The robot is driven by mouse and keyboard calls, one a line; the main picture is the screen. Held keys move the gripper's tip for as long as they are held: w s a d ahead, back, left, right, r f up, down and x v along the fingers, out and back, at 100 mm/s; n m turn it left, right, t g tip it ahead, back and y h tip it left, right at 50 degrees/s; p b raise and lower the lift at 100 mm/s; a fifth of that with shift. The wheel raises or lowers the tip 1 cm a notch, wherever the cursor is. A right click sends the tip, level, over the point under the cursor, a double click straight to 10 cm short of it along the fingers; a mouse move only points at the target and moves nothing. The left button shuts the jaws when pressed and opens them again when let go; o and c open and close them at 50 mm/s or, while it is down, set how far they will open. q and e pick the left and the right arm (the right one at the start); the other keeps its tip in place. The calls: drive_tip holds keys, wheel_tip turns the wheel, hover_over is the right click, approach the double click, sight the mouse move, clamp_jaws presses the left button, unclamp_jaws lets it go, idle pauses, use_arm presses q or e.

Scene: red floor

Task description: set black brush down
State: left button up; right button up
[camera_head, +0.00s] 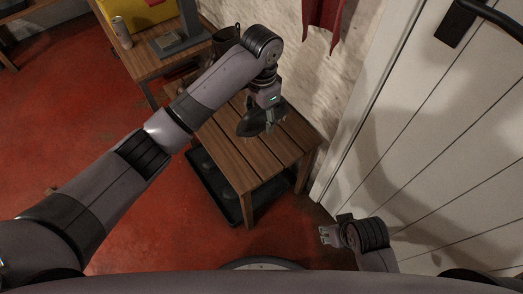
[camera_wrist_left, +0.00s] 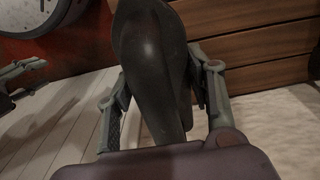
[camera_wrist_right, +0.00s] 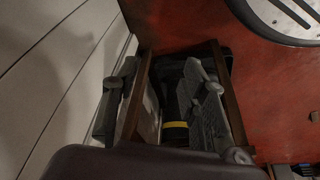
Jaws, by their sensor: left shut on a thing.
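The black brush (camera_head: 250,122) is a dark, rounded thing over the slatted wooden bench (camera_head: 262,168) in the head view. My left gripper (camera_head: 270,118) is shut on it. In the left wrist view the black brush (camera_wrist_left: 152,50) fills the space between the two fingers, its broad end away from the palm and its narrower part between the fingers. I cannot tell whether its underside touches the slats. My right gripper (camera_head: 328,234) is near the white door, apart from the bench; its fingers stand apart with nothing seen held between them.
A black tray (camera_head: 221,193) lies on the red floor under the bench. A second wooden table behind carries a can (camera_head: 121,32), a yellow item (camera_head: 133,12) and a grey stand (camera_head: 190,30). A dark pot (camera_head: 226,40) is near the wall. A white door (camera_head: 425,130) bounds the right.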

use_arm(q)
drive_tip(key=b, duration=0.2)
hover_over(262, 154)
wheel_tip(262, 154, down, 10)
drive_tip(key=shift+r, duration=0.15)
wheel_tip(262, 154, down, 4)
drive_tip(key=shift+f+b, duration=0.2)
drive_tip(key=shift+b, duration=0.7)
drive_tip(key=shift+f, duration=0.25)
use_arm(e)
drive_tip(key=shift+t, duration=0.3)
drive_tip(key=v, duration=0.6)
drive_tip(key=shift+w+d, duration=0.1)
drive_tip(key=shift+w, duration=0.15)
use_arm(q)
drive_tip(key=shift+f, duration=0.1)
drive_tip(key=o, duration=1.2)
